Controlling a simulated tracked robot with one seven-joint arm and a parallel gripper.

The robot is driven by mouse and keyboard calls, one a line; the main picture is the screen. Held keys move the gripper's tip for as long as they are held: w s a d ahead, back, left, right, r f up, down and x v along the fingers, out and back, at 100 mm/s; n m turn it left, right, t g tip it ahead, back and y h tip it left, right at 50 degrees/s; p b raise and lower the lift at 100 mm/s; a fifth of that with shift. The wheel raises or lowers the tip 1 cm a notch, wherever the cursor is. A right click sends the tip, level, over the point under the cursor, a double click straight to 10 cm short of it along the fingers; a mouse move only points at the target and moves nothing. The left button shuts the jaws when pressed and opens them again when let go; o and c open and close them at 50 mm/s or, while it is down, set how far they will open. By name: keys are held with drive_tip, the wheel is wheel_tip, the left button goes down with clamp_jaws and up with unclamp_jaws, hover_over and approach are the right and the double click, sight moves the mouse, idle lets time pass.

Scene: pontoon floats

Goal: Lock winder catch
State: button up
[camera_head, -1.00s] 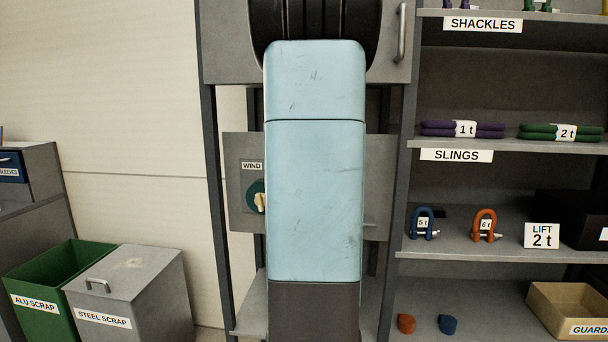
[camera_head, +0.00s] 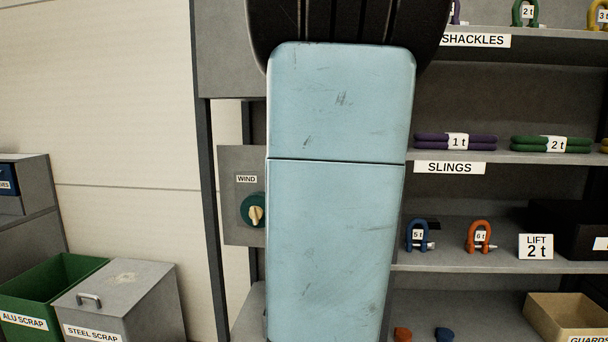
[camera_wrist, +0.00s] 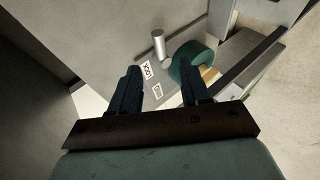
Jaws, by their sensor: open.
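A grey panel (camera_head: 235,165) marked WIND carries a dark green round knob (camera_head: 247,203) with a cream pointer (camera_head: 256,215). My own pale blue arm hides the panel's right part and my gripper in the head view. In the wrist view, my gripper (camera_wrist: 159,72) is open and empty, its two dark fingers apart. A short silver peg (camera_wrist: 158,44) stands on the panel ahead, in line with the gap between the fingers. The green knob (camera_wrist: 180,68) shows close by the right fingertip.
At right, shelves hold slings (camera_head: 455,141), a blue shackle (camera_head: 417,235), an orange shackle (camera_head: 479,236) and a cardboard box (camera_head: 565,315). A green scrap bin (camera_head: 50,280) and a grey lidded bin (camera_head: 120,300) stand low at left. The wall between is bare.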

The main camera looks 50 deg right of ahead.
drive_tip(key=shift+v, duration=2.65)
drive_tip(key=w+a+r+m+t+h, duration=0.1)
drive_tip(key=a+r+m, duration=0.15)
drive_tip(key=a, duration=0.25)
drive_tip(key=a+r+m+h, duration=0.2)
drive_tip(key=a+m, duration=0.2)
drive_tip(key=a, duration=0.1)
drive_tip(key=s+a+f+m+g+y, duration=0.1)
drive_tip(key=s+a+f+y, duration=0.2)
drive_tip(key=a, duration=0.5)
drive_tip(key=s+a+f+m+g+y, duration=0.1)
drive_tip(key=s+a+f+g+y, duration=0.1)
drive_tip(key=s+a+f, duration=0.3)
drive_tip(key=s+a+f+m+g+y, duration=0.1)
drive_tip(key=s+a+f+g+y, duration=0.1)
drive_tip(key=a, duration=1)
drive_tip(key=s+f+y, duration=0.1)
drive_tip(key=s+f, duration=0.1)
drive_tip(key=s, duration=0.1)
drive_tip(key=shift+s+a+y, duration=0.2)
drive_tip(key=shift+a+y, duration=0.15)
drive_tip(key=shift+y, duration=0.05)
